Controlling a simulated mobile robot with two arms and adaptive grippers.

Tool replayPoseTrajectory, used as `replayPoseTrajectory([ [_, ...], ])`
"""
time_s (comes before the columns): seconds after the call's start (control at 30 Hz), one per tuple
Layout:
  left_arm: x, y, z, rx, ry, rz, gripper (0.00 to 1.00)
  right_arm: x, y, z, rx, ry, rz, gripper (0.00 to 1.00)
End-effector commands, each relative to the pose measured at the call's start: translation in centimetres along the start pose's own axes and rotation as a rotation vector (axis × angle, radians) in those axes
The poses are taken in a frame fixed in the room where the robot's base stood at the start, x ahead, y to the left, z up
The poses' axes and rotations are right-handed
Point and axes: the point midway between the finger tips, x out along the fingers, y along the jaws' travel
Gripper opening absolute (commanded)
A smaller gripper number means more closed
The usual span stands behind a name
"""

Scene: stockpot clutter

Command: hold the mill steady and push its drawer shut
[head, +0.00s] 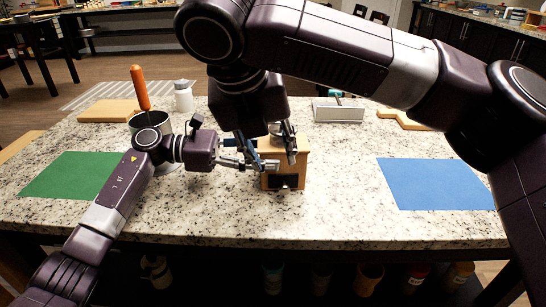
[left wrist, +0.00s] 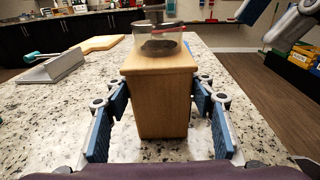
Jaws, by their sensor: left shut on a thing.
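The mill is a wooden box (head: 293,160) with a pale top, standing upright on the granite counter. In the left wrist view the mill (left wrist: 162,105) shows a clear bowl with dark contents on top. Low on its front in the head view is a dark rectangular area at the drawer (head: 283,181); how far out the drawer stands is unclear.
A metal pot (head: 153,122) with an orange-handled tool stands left behind my left arm. A white canister (head: 183,96), a cutting board (head: 108,111) and a grey tray (head: 338,110) stand farther back. A green mat (head: 70,176) and a blue mat (head: 432,184) lie bare.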

Motion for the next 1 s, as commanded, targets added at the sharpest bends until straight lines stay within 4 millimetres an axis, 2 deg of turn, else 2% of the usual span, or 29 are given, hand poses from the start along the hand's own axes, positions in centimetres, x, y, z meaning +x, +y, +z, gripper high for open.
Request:
replayPoseTrajectory([
  [0.4,-0.07,0.07,0.03,0.000,0.000,0.002,0.23,0.04,0.00,0.01,0.000,0.000,0.000,0.36],
  [0.43,-0.07,0.07,0.03,0.000,0.000,0.002,0.51,0.04,0.00,0.01,0.000,0.000,0.000,0.36],
  [0.6,-0.05,0.05,0.03,0.000,0.000,0.002,0.70,0.05,0.00,0.01,0.000,0.000,0.000,0.36],
  [0.87,-0.05,0.03,0.01,0.000,0.000,0.001,0.71,0.05,-0.01,0.01,0.000,0.000,0.000,0.36],
  [1.0,-1.00,0.10,-0.03,0.000,0.001,0.003,0.71,0.05,-0.01,0.01,0.000,0.000,0.000,0.36],
])
